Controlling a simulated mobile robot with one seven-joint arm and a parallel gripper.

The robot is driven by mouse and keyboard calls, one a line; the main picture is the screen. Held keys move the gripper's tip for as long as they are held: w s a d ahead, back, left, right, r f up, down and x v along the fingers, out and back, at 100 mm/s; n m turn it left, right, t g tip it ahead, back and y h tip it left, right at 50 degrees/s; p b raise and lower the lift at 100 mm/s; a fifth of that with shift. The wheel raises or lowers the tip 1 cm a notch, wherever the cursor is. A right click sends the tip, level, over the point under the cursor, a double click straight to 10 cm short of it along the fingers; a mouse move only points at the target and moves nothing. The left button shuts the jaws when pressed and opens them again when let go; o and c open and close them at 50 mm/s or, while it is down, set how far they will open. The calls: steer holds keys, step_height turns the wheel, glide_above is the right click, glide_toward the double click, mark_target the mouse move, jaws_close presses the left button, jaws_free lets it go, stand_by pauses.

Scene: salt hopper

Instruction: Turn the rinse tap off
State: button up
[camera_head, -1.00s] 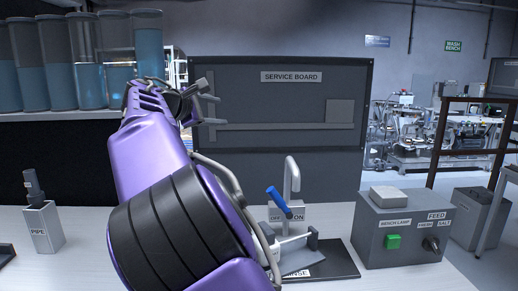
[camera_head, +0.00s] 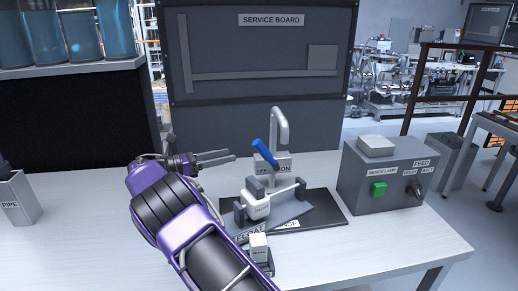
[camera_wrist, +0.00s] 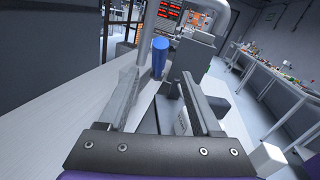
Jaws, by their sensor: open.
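The rinse tap has a grey curved spout (camera_head: 281,125) and a blue lever (camera_head: 264,155) over a grey block (camera_head: 284,164) marked OFF and ON. The lever's upper end leans up and to the left; I cannot tell which setting it is on. My gripper (camera_head: 233,156) is open and empty, left of the lever at about its height, with its fingers pointing right towards it. In the wrist view the blue lever (camera_wrist: 159,57) appears ahead, between the lines of the two fingers (camera_wrist: 160,78). A clear gap shows in the head view.
A white-and-grey vessel (camera_head: 257,205) and a grey angled tray (camera_head: 297,211) stand on a dark mat (camera_head: 325,203) in front of the tap. A control box (camera_head: 375,180) with a green button stands to the right. The service board (camera_head: 260,60) is behind.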

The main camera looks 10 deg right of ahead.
mark_target(259, 148)
steer(key=x, duration=1.2)
steer(key=shift+c, duration=0.2)
jaws_close()
steer(key=shift+a, duration=0.1)
stand_by(0.8)
